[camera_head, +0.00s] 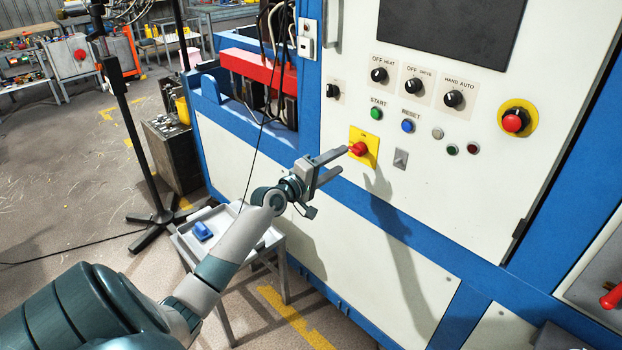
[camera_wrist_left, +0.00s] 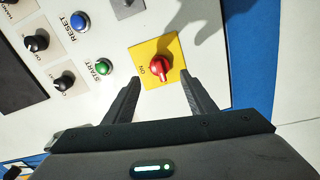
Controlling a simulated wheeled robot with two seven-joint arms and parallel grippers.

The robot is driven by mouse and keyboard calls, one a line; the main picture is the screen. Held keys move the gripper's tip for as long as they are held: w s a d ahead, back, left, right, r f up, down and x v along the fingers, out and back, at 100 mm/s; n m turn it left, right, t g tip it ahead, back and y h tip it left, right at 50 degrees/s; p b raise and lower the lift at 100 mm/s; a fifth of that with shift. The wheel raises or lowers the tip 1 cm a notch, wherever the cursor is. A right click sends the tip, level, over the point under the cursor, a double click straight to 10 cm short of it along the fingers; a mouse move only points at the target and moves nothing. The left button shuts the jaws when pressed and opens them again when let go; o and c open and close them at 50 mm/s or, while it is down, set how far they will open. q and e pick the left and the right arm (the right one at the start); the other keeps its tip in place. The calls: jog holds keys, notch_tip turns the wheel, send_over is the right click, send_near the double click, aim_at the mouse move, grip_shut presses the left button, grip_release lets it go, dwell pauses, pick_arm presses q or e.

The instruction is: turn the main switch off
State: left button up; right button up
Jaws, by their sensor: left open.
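The main switch is a red rotary knob (camera_head: 357,148) on a yellow square plate (camera_head: 370,140), on the white front of a machine cabinet. In the left wrist view the red knob (camera_wrist_left: 158,68) shows with the word ON on the plate beside it. My left gripper (camera_head: 333,165) is open, just in front of the plate. In the wrist view its two fingers (camera_wrist_left: 160,98) stand on either side of the knob, with gaps to it. I cannot tell whether a fingertip touches the plate. My right gripper is not in view.
Near the switch are a green START button (camera_head: 376,113), a blue RESET button (camera_head: 408,125) and a grey toggle (camera_head: 401,158). A red emergency button (camera_head: 515,120) sits farther right. A small table (camera_head: 268,240) with a blue item stands below my left arm.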

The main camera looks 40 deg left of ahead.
pick_arm(q)
jog(key=s+b, duration=0.1)
jog(key=s, duration=0.8)
jog(key=shift+s+a+b, duration=0.4)
jog(key=shift+a, duration=0.05)
notch_tip(320, 180, down, 26)
jog(key=s+m+g+y, duration=0.2)
jog(key=s+g, duration=0.1)
jog(key=g, duration=0.1)
jog(key=s+d+f+m+g, duration=0.25)
jog(key=s+f, duration=0.35)
jog(key=f, duration=0.5)
jog(key=s+d+f+m+g, duration=0.1)
jog(key=s+d+f+g, duration=0.3)
jog(key=f, duration=0.8)
jog(key=s+d+f+m+g, duration=0.1)
jog(key=s+d+f+m, duration=0.25)
jog(key=s+f, duration=0.55)
jog(key=s+d+f+m+g, duration=0.2)
jog(key=s+d+f, duration=0.4)
jog(key=s, duration=0.5)
jog(key=s+d+f+m+g, duration=0.1)
jog(key=s+d+f+m, duration=0.2)
jog(key=s, duration=0.7)
jog(key=s+d+f+m+g, duration=0.2)
jog(key=s+d+f, duration=0.3)
jog(key=s, duration=0.6)
jog(key=shift+s+d+f+m+h, duration=0.25)
jog(key=shift+d+f+m+h, duration=0.15)
jog(key=shift+m, duration=0.4)
